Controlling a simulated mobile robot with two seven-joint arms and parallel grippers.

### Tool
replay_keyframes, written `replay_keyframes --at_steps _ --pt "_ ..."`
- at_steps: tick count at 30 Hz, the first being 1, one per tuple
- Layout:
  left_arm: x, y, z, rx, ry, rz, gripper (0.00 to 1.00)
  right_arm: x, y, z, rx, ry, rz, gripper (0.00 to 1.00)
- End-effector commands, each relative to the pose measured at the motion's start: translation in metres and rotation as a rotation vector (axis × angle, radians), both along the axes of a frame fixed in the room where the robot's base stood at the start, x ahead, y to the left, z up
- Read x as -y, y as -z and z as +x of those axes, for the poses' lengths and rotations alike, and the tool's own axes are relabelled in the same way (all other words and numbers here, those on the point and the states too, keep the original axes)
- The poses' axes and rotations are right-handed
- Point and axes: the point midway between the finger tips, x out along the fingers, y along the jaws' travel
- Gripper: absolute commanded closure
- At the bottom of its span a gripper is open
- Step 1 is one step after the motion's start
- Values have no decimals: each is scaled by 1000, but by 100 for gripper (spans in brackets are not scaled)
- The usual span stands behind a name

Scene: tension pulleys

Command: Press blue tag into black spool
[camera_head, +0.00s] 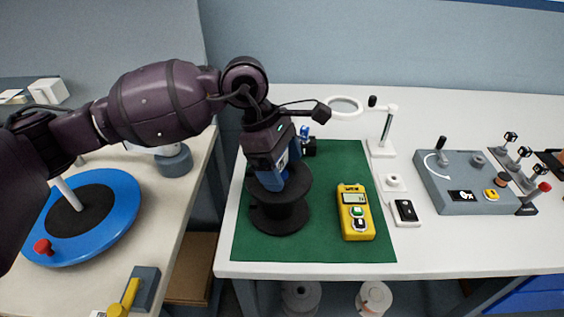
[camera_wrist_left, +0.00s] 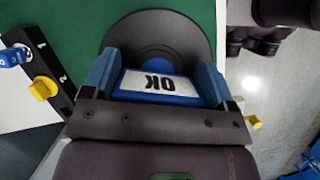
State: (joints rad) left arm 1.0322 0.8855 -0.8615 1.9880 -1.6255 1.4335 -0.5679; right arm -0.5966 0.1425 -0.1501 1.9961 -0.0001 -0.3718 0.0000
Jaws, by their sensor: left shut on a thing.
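The black spool (camera_head: 279,213) stands upright on the green mat (camera_head: 331,240). My left gripper (camera_head: 276,181) is directly above the spool, pointing down at its top flange. The black spool (camera_wrist_left: 158,40) shows right behind the tag there. The tag lies over the spool's top flange; the tag's lower edge is hidden, so I cannot tell whether it is seated in the spool. My right gripper is not in view.
A yellow meter (camera_head: 356,212) lies on the mat right of the spool. A white magnifier stand (camera_head: 382,148) and a grey control box (camera_head: 465,182) are farther right. A small black holder with a blue item (camera_head: 306,142) stands behind the spool. A blue turntable (camera_head: 119,210) is on the left table.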

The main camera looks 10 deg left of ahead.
Motion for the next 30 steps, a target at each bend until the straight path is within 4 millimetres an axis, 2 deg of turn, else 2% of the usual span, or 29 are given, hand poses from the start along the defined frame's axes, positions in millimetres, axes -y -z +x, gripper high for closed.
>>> replay_keyframes --at_steps 14,15,18,30 --pt "0 5 -1 -8 1 3 43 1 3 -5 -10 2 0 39" --pt "0 5 -1 -8 1 3 16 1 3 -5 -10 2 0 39" --pt "0 5 -1 -8 1 3 1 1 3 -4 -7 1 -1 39" --pt "0 4 -1 -6 0 3 0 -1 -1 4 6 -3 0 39"
